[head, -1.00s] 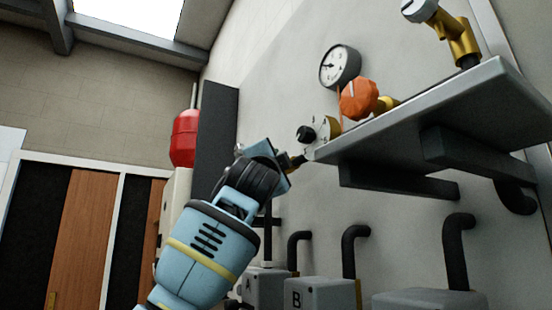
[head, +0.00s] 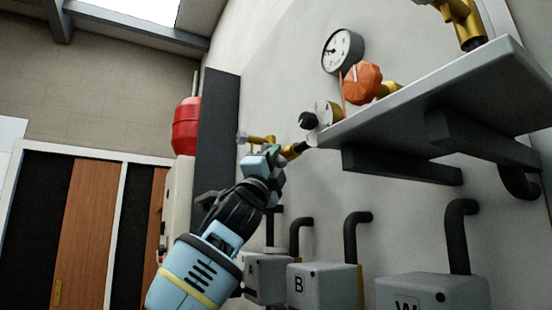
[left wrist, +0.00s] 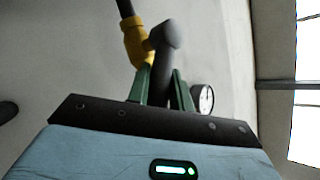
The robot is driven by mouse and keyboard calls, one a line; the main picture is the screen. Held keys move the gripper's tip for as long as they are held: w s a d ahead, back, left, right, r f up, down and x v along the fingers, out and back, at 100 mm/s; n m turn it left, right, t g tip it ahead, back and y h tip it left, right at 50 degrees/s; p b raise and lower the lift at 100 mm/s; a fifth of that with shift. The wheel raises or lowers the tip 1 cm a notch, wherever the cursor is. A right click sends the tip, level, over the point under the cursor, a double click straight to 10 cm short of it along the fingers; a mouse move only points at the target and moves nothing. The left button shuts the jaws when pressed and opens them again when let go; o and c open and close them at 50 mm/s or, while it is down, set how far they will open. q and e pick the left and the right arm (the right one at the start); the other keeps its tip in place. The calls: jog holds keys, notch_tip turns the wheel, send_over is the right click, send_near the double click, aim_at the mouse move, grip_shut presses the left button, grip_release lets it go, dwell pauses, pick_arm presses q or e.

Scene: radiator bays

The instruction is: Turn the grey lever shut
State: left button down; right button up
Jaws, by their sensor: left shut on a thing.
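The grey lever (left wrist: 166,85) shows in the left wrist view, its rounded hub against a yellow brass valve (left wrist: 137,42) and its bar running down between my fingers. My left gripper (left wrist: 162,88) is shut on that bar with its green fingers on both sides. In the head view my left gripper (head: 272,158) is at the brass valve (head: 260,139), left of the shelf end. There the gripper hides most of the lever, so its exact angle cannot be told. My right gripper is not in view.
A grey shelf (head: 430,95) on dark brackets juts out to the right. Near it are an orange knob (head: 362,82), a black knob (head: 308,120) and a gauge (head: 343,51). Grey boxes (head: 322,286) with black pipes stand below. A red vessel (head: 186,126) is at left.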

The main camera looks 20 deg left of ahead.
pick_arm(q)
jog(key=c, duration=1.3)
grip_release()
jog(key=shift+o, duration=0.2)
jog(key=shift+s+f, duration=0.1)
jog(key=v, duration=0.7)
jog(key=shift+s+f, duration=0.2)
jog(key=shift+a, duration=0.1)
jog(key=shift+c, duration=0.4)
